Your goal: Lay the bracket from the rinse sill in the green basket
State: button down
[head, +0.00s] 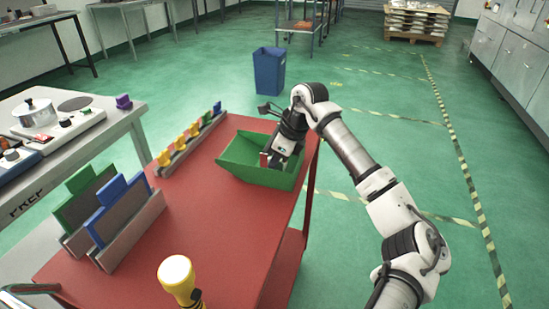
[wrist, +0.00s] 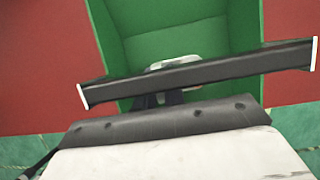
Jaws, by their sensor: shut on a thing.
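The green basket (head: 259,174) stands on the red cart top and fills the upper middle of the wrist view (wrist: 175,22). My gripper (head: 274,161) points down into the basket, within its walls. In the wrist view a small pale grey piece (wrist: 174,61), which I take for the bracket, shows just beyond the dark bar of my gripper, against the green basket. My gripper is shut on it. Most of the bracket is hidden by my gripper, and I cannot tell whether it touches the basket floor. I cannot make out the rinse sill.
A side table (head: 130,118) with a pot and hotplates stands left. A blue bin (head: 269,71) stands behind on the floor.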

jog(key=shift+f, duration=0.1)
jog(key=shift+f+b, duration=0.15)
jog(key=shift+b, duration=0.15)
jog(key=c, duration=1.5)
grip_release()
jog(key=v, duration=1.2)
jog(key=shift+r, duration=0.3)
